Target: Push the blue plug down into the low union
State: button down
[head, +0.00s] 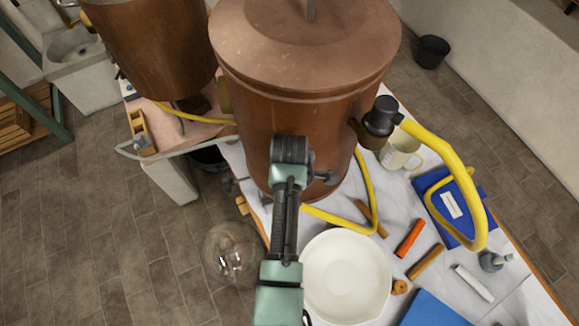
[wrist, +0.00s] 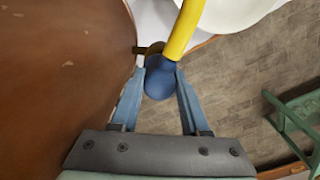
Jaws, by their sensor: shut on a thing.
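My gripper (wrist: 160,72) has its two blue-grey fingers closed on either side of the blue plug (wrist: 158,83) in the wrist view. A yellow hose (wrist: 184,30) runs from the plug toward the top of that view. A brownish fitting, seemingly the low union (wrist: 141,50), shows just beyond the plug, beside the copper vessel (wrist: 60,80). The plug overlaps the fitting, and I cannot tell how deep it sits. In the head view, the copper vessel (head: 290,120) stands behind my arm. My arm hides the plug and the low union there.
The yellow hose (head: 335,217) loops over the white-covered table. A white basin (head: 345,277) stands close to my arm. A dark elbow fitting (head: 382,115) juts from the vessel's right side. A mug (head: 400,152), blue book (head: 450,205) and glass flask (head: 232,252) are also nearby.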

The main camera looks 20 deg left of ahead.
jog(key=shift+f+b, duration=0.55)
jog(key=shift+f, duration=0.9)
dwell(3.0)
jog(key=shift+c, duration=1.6)
grip_release()
jog(key=shift+r, duration=0.15)
jog(key=shift+r+p, duration=3.4)
jog(key=shift+p, duration=0.2)
jog(key=shift+f, duration=0.1)
